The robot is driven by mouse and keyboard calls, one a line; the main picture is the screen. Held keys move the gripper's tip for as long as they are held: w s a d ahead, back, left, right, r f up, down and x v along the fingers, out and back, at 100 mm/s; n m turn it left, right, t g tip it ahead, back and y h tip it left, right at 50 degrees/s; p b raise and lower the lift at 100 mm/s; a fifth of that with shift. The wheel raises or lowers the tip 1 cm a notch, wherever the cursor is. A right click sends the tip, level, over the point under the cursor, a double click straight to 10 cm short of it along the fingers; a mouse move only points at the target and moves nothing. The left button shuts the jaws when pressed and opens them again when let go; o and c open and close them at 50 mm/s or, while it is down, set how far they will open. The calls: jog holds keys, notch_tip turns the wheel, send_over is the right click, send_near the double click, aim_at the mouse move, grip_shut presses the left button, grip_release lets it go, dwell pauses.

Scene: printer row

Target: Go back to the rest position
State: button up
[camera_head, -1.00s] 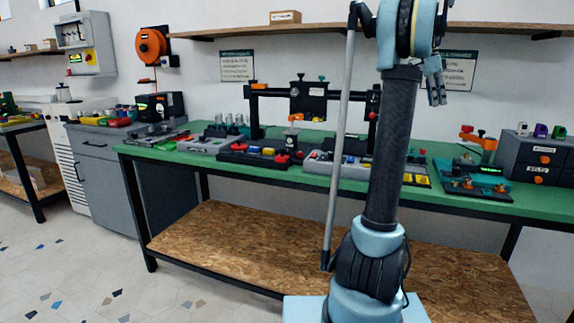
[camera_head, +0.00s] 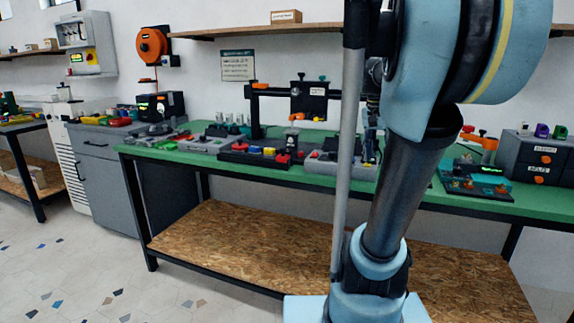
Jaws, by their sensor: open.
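My arm stands in the right half of the head view, its large light blue elbow close to the camera. My gripper (camera_head: 369,148) shows small and partly covered behind the arm, pointing down over the green workbench (camera_head: 225,163) near a grey tray. It is open, and I see nothing held in it. How high it is above the bench top is hard to tell.
A black gantry frame (camera_head: 255,112) stands on the bench, with a black tray of coloured parts (camera_head: 240,157) before it. A drawer unit (camera_head: 538,158) stands at the right end. A shelf (camera_head: 235,32) runs above. The floor at left is clear.

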jog(key=s+a+f+n, duration=0.3)
jog(key=s+f, duration=0.2)
jog(key=f, duration=0.1)
jog(key=s+a+f+n+y, duration=0.1)
jog(key=s+a+f+n, duration=0.1)
jog(key=s+f, duration=0.3)
jog(key=s+a+f+n+t, duration=0.1)
jog(key=s+a+f+n, duration=0.2)
jog(key=f, duration=0.6)
jog(key=shift+s+a+f+n+y, duration=0.2)
jog(key=shift+s+a+n+y, duration=0.15)
jog(key=shift+s+a, duration=0.7)
jog(key=shift+w+f, duration=0.2)
jog(key=shift+w, duration=0.25)
